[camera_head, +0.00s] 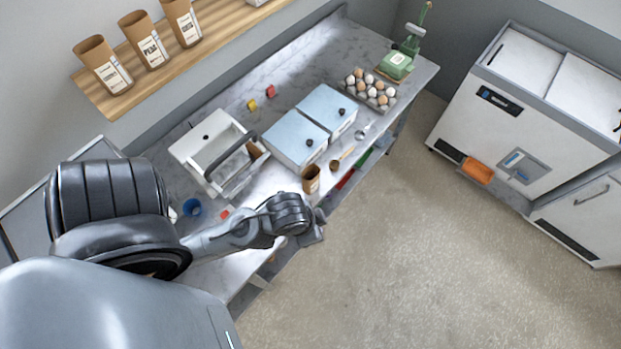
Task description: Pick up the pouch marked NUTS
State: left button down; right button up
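Three brown kraft pouches stand on the wooden shelf at the upper left: a left one (103,65), a middle one (145,40) and a right one (183,22). Each has a white label, too small to read with certainty. I cannot tell which pouch is marked NUTS. My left gripper (316,232) is at the counter's front edge, just below the counter pouch in the picture and apparently apart from it. Its fingers are too hidden to judge. My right gripper is out of view.
The floor (420,230) is clear.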

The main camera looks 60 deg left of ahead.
pick_arm(q)
jog(key=shift+c, duration=1.5)
grip_release()
jog(key=shift+a, duration=0.1)
